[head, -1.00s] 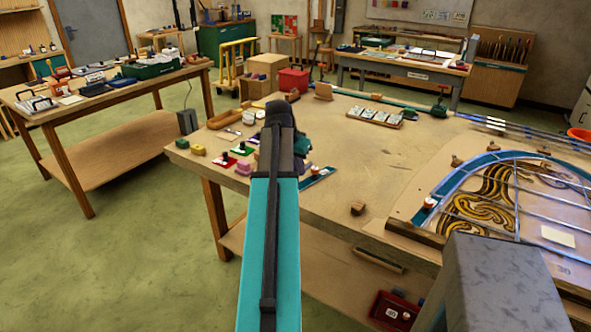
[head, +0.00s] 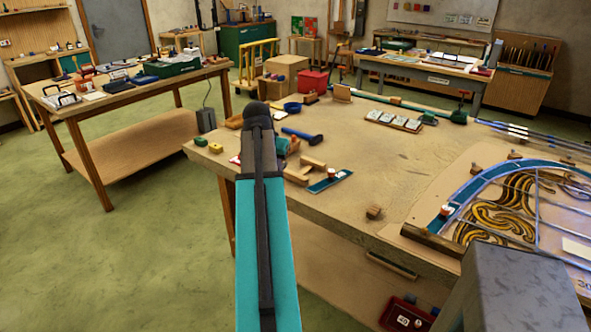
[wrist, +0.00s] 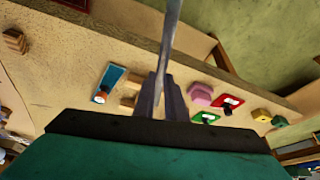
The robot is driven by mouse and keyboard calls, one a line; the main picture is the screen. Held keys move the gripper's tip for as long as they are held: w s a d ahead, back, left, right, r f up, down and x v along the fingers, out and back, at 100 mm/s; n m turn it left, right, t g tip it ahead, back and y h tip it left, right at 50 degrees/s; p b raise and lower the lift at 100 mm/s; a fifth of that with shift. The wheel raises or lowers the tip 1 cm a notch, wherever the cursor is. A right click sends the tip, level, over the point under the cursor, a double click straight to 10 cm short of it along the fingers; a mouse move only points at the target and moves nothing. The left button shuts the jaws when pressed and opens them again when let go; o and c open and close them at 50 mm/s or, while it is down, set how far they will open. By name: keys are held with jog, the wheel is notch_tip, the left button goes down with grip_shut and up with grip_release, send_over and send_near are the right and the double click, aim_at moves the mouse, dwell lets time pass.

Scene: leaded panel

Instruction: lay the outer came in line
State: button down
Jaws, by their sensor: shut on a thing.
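My gripper (wrist: 163,100) is shut on a thin grey strip (wrist: 172,35) in the wrist view. The strip looks like a lead came and runs from the fingers to the top edge, over the bench edge. Its far end is out of frame. In the head view my arm hides the fingers and the strip. The leaded panel (head: 536,216) lies at the right of the bench, with a blue curved border (head: 490,181), grey cames and yellow swirled pieces. My gripper is well to the left of it, above the bench's left end.
The bench (head: 400,165) holds a blue hammer (head: 302,135), wooden blocks (head: 312,164), a blue strip (head: 330,181) and a tray of white pieces (head: 394,120). Long grey strips (head: 535,134) lie at the back right. The bench middle is mostly clear.

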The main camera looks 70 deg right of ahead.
jog(key=w+a+r+n+t+y, duration=0.2)
jog(key=w+a+n, duration=0.7)
jog(key=w+a, duration=1.8)
jog(key=w+a+n+t, duration=0.1)
jog(key=w+a+n, duration=0.2)
jog(key=a, duration=0.9)
jog(key=w+a+n+y, duration=0.1)
jog(key=w+a+n, duration=0.1)
jog(key=a, duration=1)
jog(key=w+a+n+t+y, duration=0.1)
jog(key=w+a+n, duration=0.2)
jog(key=a, duration=0.9)
jog(key=shift+w+r+n+t, duration=0.15)
jog(key=shift+w+n+t, duration=0.15)
jog(key=shift+n, duration=0.2)
jog(key=shift+s+a, duration=0.1)
jog(key=shift+s, duration=0.05)
